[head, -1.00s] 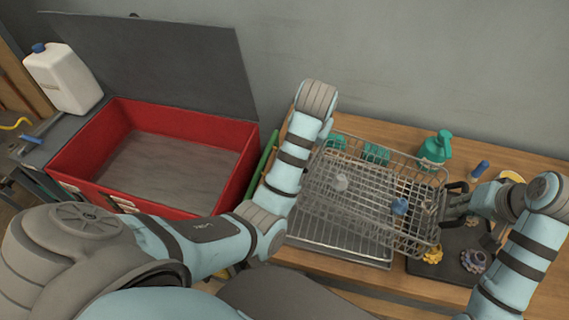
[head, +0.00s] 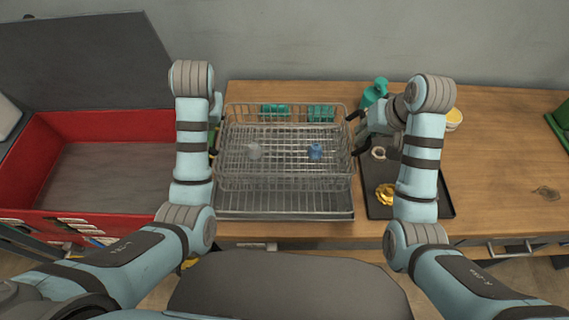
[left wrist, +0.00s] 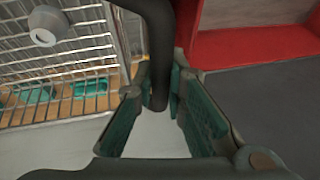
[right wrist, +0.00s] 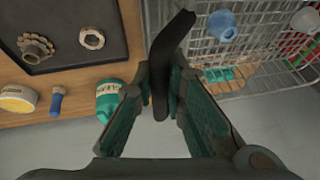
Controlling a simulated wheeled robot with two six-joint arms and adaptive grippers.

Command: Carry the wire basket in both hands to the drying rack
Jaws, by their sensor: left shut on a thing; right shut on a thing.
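The wire basket (head: 285,183) is held level over the drying rack (head: 285,205), a wire grid on a metal tray. I cannot tell whether they touch. A pale grey part (head: 253,151) and a blue part (head: 315,152) are in the basket. My left gripper (left wrist: 163,80) is shut on the basket's black left handle (left wrist: 155,30); in the head view my arm mostly hides it. My right gripper (right wrist: 163,75) is shut on the black right handle (right wrist: 172,45). It shows at the basket's right end in the head view (head: 358,138).
A red open bin (head: 100,125) stands left. A dark tray (head: 435,195) with a yellow gear (head: 385,194) and a ring (head: 378,153) lies close right of the rack. A teal bottle (head: 375,92) stands behind. The wooden bench (head: 505,160) is clear farther right.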

